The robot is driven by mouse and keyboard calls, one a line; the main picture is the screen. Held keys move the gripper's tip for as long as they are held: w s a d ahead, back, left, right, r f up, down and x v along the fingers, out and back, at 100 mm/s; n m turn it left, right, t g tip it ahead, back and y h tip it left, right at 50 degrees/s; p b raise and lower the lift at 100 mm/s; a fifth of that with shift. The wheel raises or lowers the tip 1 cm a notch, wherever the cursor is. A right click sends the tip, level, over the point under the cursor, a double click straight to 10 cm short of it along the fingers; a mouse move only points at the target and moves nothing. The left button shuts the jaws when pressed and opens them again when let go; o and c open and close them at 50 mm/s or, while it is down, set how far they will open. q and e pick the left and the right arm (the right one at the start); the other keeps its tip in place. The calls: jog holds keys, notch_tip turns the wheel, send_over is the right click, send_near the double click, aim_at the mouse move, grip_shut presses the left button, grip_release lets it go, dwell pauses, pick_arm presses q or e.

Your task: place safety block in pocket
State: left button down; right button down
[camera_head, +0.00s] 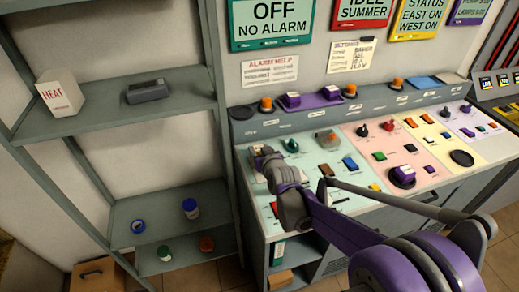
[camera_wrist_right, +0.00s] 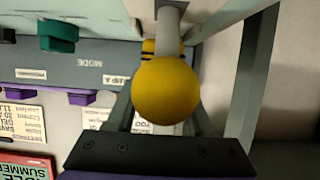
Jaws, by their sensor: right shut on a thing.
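My right gripper (camera_head: 266,160) is over the left part of the control panel (camera_head: 330,205), reaching in from the lower right. In the right wrist view a yellow ball knob (camera_wrist_right: 166,92) on a grey shaft (camera_wrist_right: 170,25) sits between the fingers, and the gripper is shut on it. A small yellow-and-black piece (camera_wrist_right: 149,47) shows behind the shaft, mostly hidden. I cannot tell which thing is the safety block, and I cannot make out the pocket. My left gripper is not in view.
A grey shelf unit (camera_head: 120,125) stands left of the panel, holding a white HEAT box (camera_head: 59,94) and a dark grey device (camera_head: 148,91). Several jars sit lower. Knobs and coloured switches crowd the panel, including a green knob (camera_head: 291,146).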

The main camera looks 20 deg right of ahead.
jog(key=shift+f, duration=0.3)
jog(key=shift+c, duration=1.4)
grip_release()
jog(key=shift+r, duration=0.6)
jog(key=p+v, duration=0.1)
jog(key=v, duration=1.1)
jog(key=s+f+g, duration=0.4)
jog(key=s, duration=0.8)
jog(key=s+f+g, duration=0.4)
jog(key=s+f, duration=0.1)
jog(key=s, duration=0.7)
jog(key=shift+s+p, duration=0.2)
jog(key=shift+p, duration=0.25)
